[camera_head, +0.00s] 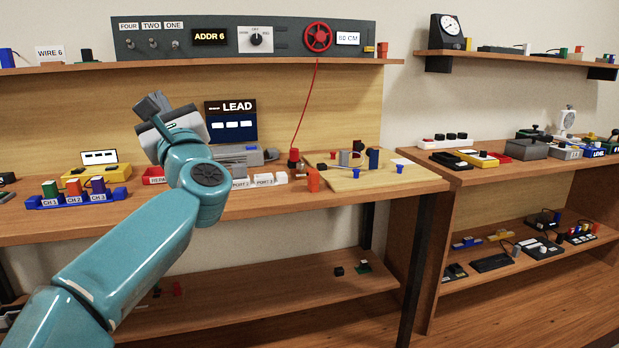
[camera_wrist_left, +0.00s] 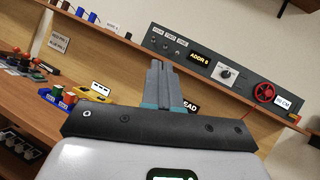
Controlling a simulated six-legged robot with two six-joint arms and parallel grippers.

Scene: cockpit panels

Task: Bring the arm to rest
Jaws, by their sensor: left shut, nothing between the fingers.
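My left arm comes in from the lower left in the head view. Its gripper (camera_head: 153,105) is raised in front of the wooden back wall, above the bench and left of the LEAD screen (camera_head: 231,121). In the left wrist view the two fingers of the gripper (camera_wrist_left: 161,84) lie together, shut and empty, pointing up toward the shelf panel. They touch nothing that I can see. My right gripper is not in view.
A dark panel (camera_head: 280,39) with switches, a dial and a red wheel stands on the upper shelf. Below are a blue CH block (camera_head: 76,199), a yellow box (camera_head: 97,174) and a pale board (camera_head: 400,178). A second bench (camera_head: 470,172) stands to the right.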

